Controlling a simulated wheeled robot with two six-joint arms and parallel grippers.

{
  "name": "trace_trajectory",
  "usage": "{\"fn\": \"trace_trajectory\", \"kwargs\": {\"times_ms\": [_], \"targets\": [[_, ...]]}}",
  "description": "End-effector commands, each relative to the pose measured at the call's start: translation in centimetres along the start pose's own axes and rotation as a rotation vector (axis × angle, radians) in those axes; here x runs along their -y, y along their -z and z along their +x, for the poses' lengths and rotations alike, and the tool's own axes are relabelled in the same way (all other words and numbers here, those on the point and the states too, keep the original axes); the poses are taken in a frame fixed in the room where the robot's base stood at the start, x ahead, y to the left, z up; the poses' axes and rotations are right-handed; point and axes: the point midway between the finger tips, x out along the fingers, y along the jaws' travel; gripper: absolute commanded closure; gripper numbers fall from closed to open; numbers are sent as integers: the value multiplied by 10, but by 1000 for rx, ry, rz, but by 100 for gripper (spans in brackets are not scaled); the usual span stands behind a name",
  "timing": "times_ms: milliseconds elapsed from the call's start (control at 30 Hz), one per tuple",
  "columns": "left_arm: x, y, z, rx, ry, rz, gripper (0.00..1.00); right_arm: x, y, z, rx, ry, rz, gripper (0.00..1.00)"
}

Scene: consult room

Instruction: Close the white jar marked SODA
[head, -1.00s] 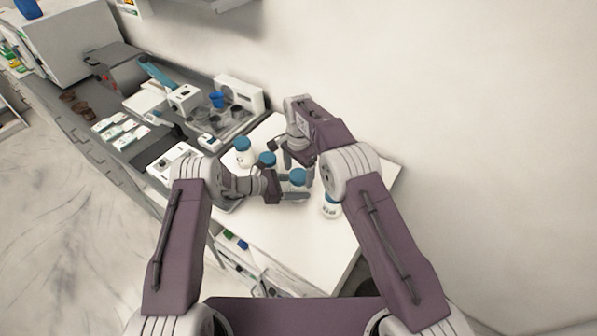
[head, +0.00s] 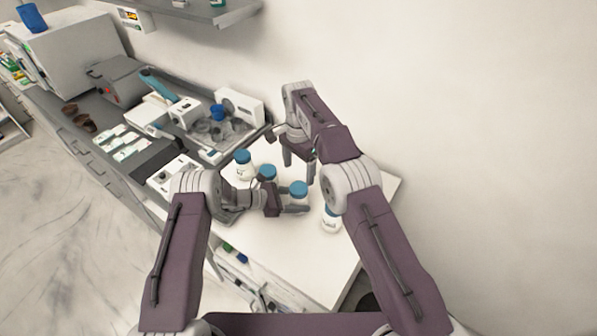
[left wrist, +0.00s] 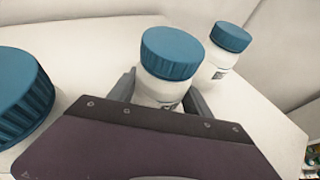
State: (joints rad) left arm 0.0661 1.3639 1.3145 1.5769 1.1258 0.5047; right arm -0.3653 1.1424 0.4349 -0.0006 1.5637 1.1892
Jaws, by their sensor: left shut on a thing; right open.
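My left gripper (head: 297,203) is shut on a white jar (left wrist: 153,92) with a blue ribbed lid (head: 298,188). The left wrist view shows the jar upright between the fingers, with the lid (left wrist: 172,53) sitting on its top. Its label is mostly hidden, so I cannot read its marking. My right gripper (head: 299,172) is open and empty, fingers pointing down, just beyond and above that lid. Similar blue-lidded white jars stand nearby: one at the back left (head: 243,170), one behind my left gripper (head: 267,172), and one at the right (head: 331,222).
The white tabletop (head: 290,245) is clear in front of the jars. A grey tray with a blue cup (head: 217,112) and a white device (head: 241,105) stand at the back left. The wall is close on the right. In the left wrist view a large blue lid (left wrist: 20,95) is near.

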Motion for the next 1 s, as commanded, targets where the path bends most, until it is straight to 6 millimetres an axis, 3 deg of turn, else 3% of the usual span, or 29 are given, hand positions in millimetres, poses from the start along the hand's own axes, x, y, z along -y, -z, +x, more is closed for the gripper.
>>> {"fn": "trace_trajectory", "kwargs": {"times_ms": [67,100,167,200,567,1000], "targets": [[0,0,0,0,0,0,100,0,0,0,0,0,0,21],[0,0,0,0,0,0,37,0,0,0,0,0,0,21],[0,0,0,0,0,0,20,0,0,0,0,0,0,21],[0,0,0,0,0,0,17,0,0,0,0,0,0,21],[-1,1,-6,0,-2,0,17,0,0,3,0,0,0,21],[-1,1,-82,1,-2,1,17,0,0,24,0,0,0,21]]}}
